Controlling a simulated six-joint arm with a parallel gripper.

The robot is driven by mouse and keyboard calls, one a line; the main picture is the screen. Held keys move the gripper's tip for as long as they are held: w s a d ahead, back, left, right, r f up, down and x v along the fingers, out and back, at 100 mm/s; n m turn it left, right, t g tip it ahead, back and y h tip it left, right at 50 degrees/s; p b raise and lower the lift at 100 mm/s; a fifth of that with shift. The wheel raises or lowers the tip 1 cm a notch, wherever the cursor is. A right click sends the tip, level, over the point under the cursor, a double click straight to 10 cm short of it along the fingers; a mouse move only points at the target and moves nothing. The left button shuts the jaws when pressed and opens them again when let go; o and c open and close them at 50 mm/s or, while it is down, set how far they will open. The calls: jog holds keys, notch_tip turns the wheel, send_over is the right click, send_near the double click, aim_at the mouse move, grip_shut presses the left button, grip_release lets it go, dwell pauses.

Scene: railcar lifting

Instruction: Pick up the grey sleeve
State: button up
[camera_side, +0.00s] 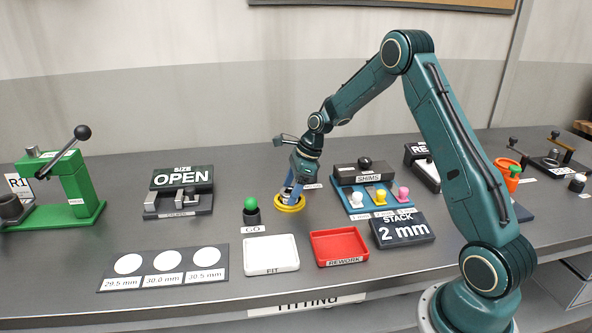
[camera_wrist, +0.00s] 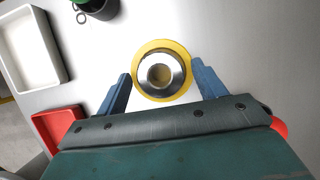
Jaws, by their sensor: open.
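The grey sleeve (camera_wrist: 143,75) shows in the wrist view as a shiny metal ring with a tan middle. It stands inside a yellow ring (camera_wrist: 162,43). My gripper (camera_wrist: 161,72) is open, with one blue finger on each side of the yellow ring and sleeve; I cannot tell whether either finger touches. In the side view my gripper (camera_side: 291,196) points down at the yellow ring (camera_side: 289,208), between the GO button and the shims stand. There the fingers largely hide the sleeve.
The GO button (camera_side: 251,212) is close on the left. The white FIT tray (camera_side: 271,255) and red REWORK tray (camera_side: 339,246) lie in front. The blue shims stand (camera_side: 372,197) is on the right. The OPEN sign (camera_side: 182,178) and green press (camera_side: 75,188) are farther left.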

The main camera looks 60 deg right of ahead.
dwell(0.5)
jog(key=c, duration=1.3)
notch_tip(320, 180, up, 10)
dwell(0.3)
